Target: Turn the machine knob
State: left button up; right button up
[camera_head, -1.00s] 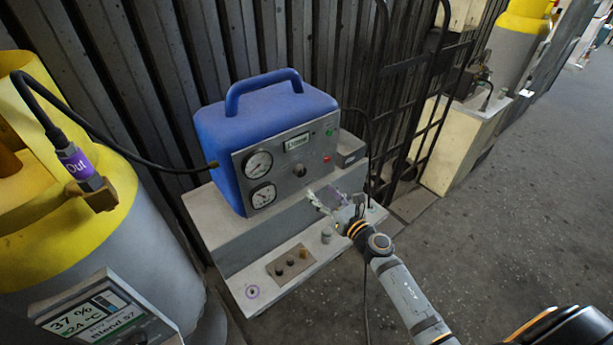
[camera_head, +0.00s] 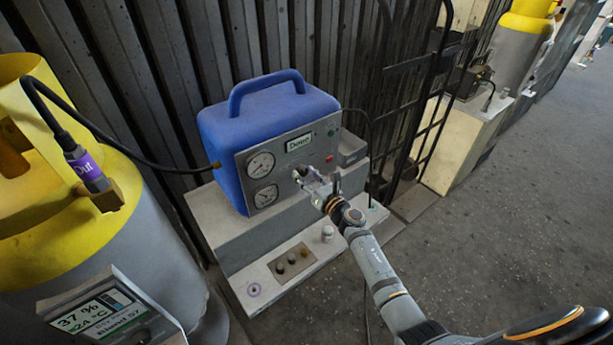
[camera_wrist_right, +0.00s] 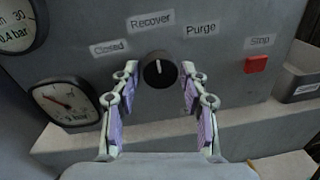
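The black machine knob (camera_wrist_right: 160,70) sits on the grey front panel of the blue machine (camera_head: 262,112). In the right wrist view its white mark points up, roughly towards the "Recover" label (camera_wrist_right: 152,20). "Closed" (camera_wrist_right: 108,47) is to its left and "Purge" (camera_wrist_right: 201,29) to its right. My right gripper (camera_head: 315,178) is open in front of the panel, with one finger on each side of the knob. A gap shows between each fingertip and the knob. In the head view the gripper partly hides the knob. My left gripper is not in view.
Two gauges (camera_head: 261,164) are left of the knob, and a red stop button (camera_wrist_right: 257,64) is to its right. A lower ledge (camera_head: 255,291) with small knobs juts out below. A yellow-and-grey tank (camera_head: 152,240) stands at left, and a black rack (camera_head: 425,110) at right.

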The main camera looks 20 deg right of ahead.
jog(key=c, duration=0.7)
jog(key=shift+o, duration=0.2)
jog(key=m+p, duration=0.2)
jog(key=shift+r+m, duration=0.2)
jog(key=shift+m, duration=0.1)
jog(key=m+p, duration=0.2)
jog(key=m, duration=0.1)
jog(key=shift+m+g, duration=0.3)
jog(key=m+p, duration=0.1)
jog(key=m, duration=0.2)
jog(key=shift+p, duration=0.4)
jog(key=shift+d+f+m+p, duration=0.1)
jog(key=shift+m+p, duration=0.4)
jog(key=shift+m, duration=0.6)
